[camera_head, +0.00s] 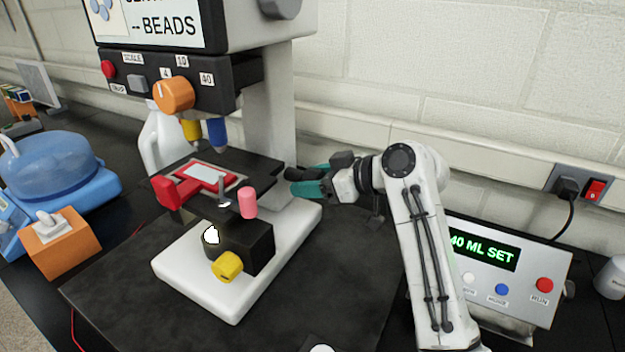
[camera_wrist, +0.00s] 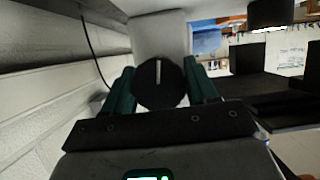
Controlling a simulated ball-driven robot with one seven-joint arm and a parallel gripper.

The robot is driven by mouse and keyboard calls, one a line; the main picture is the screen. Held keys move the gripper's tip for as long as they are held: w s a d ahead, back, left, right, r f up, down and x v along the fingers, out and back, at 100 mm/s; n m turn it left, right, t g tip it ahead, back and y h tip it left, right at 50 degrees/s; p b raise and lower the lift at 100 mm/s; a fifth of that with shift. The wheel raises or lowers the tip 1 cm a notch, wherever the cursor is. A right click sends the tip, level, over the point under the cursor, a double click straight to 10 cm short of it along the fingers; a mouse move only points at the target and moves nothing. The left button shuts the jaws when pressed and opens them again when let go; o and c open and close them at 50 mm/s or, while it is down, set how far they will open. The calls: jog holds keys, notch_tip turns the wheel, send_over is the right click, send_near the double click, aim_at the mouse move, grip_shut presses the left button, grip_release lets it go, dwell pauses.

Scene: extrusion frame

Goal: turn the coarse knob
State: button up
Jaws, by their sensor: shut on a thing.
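The coarse knob (camera_wrist: 158,86) is a round black knob with a white line on its face. In the wrist view it sits between the two teal fingers of my gripper (camera_wrist: 160,76), one on each side. The white line points nearly straight up. In the head view my gripper (camera_head: 302,183) reaches from the right to the right side of the microscope's column. It is shut on the knob, which is mostly hidden there by the fingers.
The microscope has a white base (camera_head: 200,288), a dark stage with a red slide holder (camera_head: 206,178) and an orange turret knob (camera_head: 173,94). A dispenser with a green display (camera_head: 482,250) stands at right. The wall (camera_head: 430,70) is close behind.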

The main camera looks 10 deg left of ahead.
jog(key=shift+c, duration=0.8)
jog(key=shift+w+r+m+p, duration=0.1)
jog(key=shift+r+m+p, duration=0.15)
jog(key=shift+m+p, duration=0.2)
jog(key=shift+f+m+g, duration=0.2)
jog(key=shift+m+g, duration=0.15)
jog(key=shift+g, duration=0.05)
jog(key=o, duration=0.9)
jog(key=shift+o, duration=0.2)
jog(key=shift+d, duration=0.1)
jog(key=b+v, duration=0.1)
jog(key=v, duration=0.9)
jog(key=shift+d, duration=0.4)
